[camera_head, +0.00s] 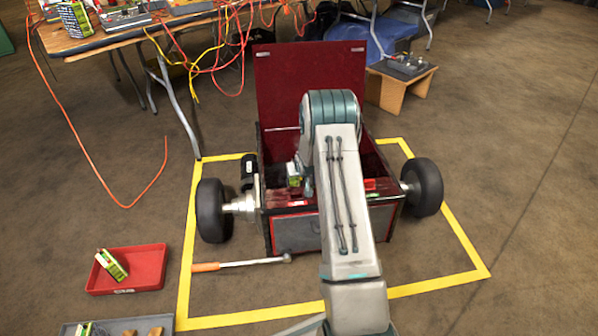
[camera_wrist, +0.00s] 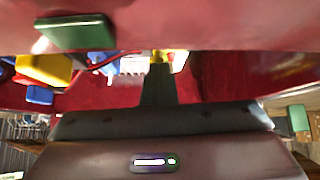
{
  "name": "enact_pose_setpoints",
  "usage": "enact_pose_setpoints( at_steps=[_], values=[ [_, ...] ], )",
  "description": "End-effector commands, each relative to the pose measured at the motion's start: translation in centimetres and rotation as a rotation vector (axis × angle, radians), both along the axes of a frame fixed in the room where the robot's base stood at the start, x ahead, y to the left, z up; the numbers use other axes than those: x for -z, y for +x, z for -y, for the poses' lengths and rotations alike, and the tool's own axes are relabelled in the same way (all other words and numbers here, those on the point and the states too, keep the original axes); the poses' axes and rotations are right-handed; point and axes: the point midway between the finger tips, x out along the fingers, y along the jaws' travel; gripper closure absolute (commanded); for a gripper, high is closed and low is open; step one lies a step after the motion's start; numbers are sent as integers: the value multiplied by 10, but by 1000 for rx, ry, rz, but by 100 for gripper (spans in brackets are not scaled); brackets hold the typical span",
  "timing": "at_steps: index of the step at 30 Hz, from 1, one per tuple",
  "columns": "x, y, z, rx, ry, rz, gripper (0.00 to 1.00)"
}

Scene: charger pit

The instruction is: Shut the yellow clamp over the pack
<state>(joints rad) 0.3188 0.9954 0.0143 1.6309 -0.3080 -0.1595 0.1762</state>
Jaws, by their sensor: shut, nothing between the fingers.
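In the wrist view my gripper (camera_wrist: 158,88) shows as one dark narrow shape, its fingers together. Its tip lies right by a small yellow part (camera_wrist: 157,57); I cannot tell whether they touch. A larger yellow block (camera_wrist: 44,69) shows at the left, beside blue parts. I cannot tell which yellow piece is the clamp. A white ribbed piece (camera_wrist: 133,66), perhaps part of the pack, lies just left of the fingertips. In the head view my arm reaches into the red wheeled box (camera_head: 285,226) and hides my gripper. A green-and-white pack (camera_head: 294,176) shows inside it, left of my arm.
The box's red lid (camera_head: 300,75) stands upright behind. Black wheels (camera_head: 211,210) flank the box. A red tray (camera_head: 128,270) holds another green-and-white pack (camera_head: 112,264). An orange-handled bar (camera_head: 240,264) lies before the box. A cable-covered table (camera_head: 100,38) stands at the back left.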

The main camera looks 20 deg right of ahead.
Motion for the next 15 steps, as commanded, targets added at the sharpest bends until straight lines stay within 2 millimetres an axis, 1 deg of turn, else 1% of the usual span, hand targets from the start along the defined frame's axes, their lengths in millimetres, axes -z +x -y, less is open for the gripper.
enact_pose_setpoints(
  at_steps=[1,5,8,11,15],
  values=[
    [9,-5,-1,1,3,-18,100],
    [10,-5,-2,1,3,-19,100],
    [5,-8,-2,0,4,-20,100],
    [-7,-14,-4,-1,3,-18,100],
    [-36,-30,-9,-3,2,-10,100]
  ],
)
